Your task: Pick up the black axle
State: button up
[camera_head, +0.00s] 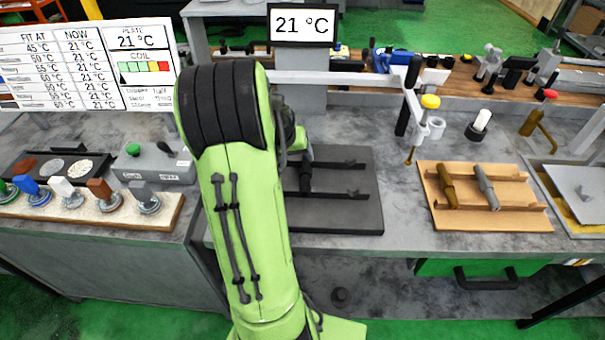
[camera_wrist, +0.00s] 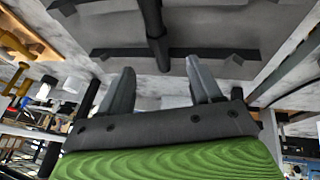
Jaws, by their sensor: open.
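The black axle (camera_wrist: 154,28) lies across two dark rails of a dark tray (camera_wrist: 110,14) in the wrist view. In the head view the axle (camera_head: 305,177) shows just right of my arm, on the dark tray (camera_head: 350,215). My gripper (camera_wrist: 160,66) is open and empty, with two grey fingers apart. In the wrist view the axle's near end appears between the fingertips, beyond them; I cannot tell the exact gap. In the head view my green arm hides my gripper and the tray's left part.
Right of the dark tray, a wooden tray (camera_head: 500,222) holds a bronze axle (camera_head: 447,186) and a grey axle (camera_head: 487,187). At left are a row of coloured-handled pieces on a board (camera_head: 150,218) and a green-button box (camera_head: 150,165).

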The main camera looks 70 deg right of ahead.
aim_at(305, 168)
jog(key=x, duration=0.9)
jog(key=shift+s, duration=0.1)
jog(key=shift+a+r, duration=0.1)
jog(key=shift+c, duration=1.1)
grip_shut()
jog(key=shift+r, duration=0.1)
